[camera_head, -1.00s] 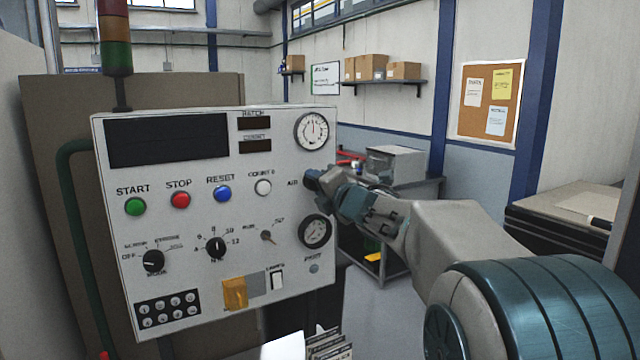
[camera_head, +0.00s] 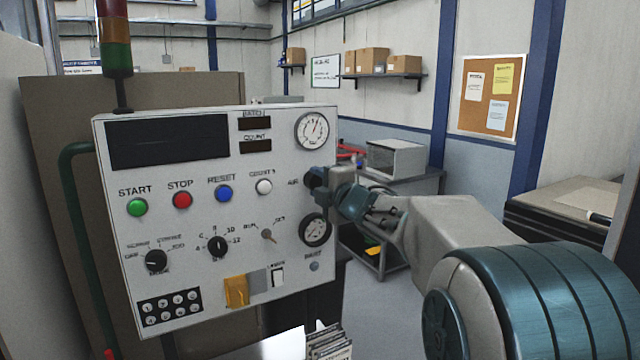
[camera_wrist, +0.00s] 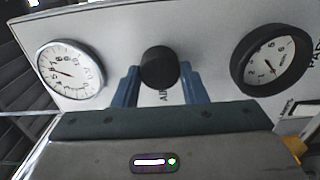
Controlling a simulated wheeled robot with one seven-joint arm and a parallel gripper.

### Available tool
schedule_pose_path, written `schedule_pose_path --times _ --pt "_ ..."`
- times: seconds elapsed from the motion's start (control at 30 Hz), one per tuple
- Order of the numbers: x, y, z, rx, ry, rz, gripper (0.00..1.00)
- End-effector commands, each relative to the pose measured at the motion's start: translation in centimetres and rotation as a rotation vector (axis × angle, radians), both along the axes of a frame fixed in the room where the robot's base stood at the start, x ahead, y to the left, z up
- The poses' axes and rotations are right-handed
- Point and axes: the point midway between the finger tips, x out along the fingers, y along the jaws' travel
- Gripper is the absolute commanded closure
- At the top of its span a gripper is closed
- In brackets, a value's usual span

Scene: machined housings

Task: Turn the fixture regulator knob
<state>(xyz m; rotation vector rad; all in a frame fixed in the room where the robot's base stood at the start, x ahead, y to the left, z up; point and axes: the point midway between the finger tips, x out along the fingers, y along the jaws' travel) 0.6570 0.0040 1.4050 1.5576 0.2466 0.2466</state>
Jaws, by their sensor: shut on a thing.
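The regulator knob is a round black knob (camera_wrist: 160,68) on the white control panel, between two gauges in the wrist view. My gripper (camera_wrist: 158,82) has its two blue fingers on either side of the knob and is shut on it. In the head view my gripper (camera_head: 316,184) is at the panel's right side, at the "AIR" label, and mostly hides the knob. The white-faced gauge (camera_head: 312,131) is above the gripper and also shows at left in the wrist view (camera_wrist: 70,74). The black-rimmed gauge (camera_head: 316,230) is below it and shows at right in the wrist view (camera_wrist: 270,60).
The white panel (camera_head: 290,290) also carries green, red, blue and white buttons, selector knobs, a yellow cover (camera_head: 236,291) and a keypad (camera_head: 170,306). A grey workbench (camera_head: 400,185) stands behind my arm.

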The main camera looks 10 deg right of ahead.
Motion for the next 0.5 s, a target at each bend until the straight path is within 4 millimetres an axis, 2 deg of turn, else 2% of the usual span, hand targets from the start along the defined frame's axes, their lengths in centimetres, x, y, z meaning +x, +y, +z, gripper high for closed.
schedule_pose_path --times 0.3,0.33,0.37,0.4,0.5 --pt "0.00 -0.01 -0.06 0.000 0.001 0.000 0.84" --pt "0.00 -0.01 -0.06 0.000 0.001 0.000 0.53" --pt "0.00 -0.01 -0.06 0.000 0.001 0.000 0.45" --pt "0.00 -0.01 -0.05 0.000 0.001 0.000 0.40" --pt "0.00 -0.01 -0.04 -0.001 0.001 0.000 0.40"
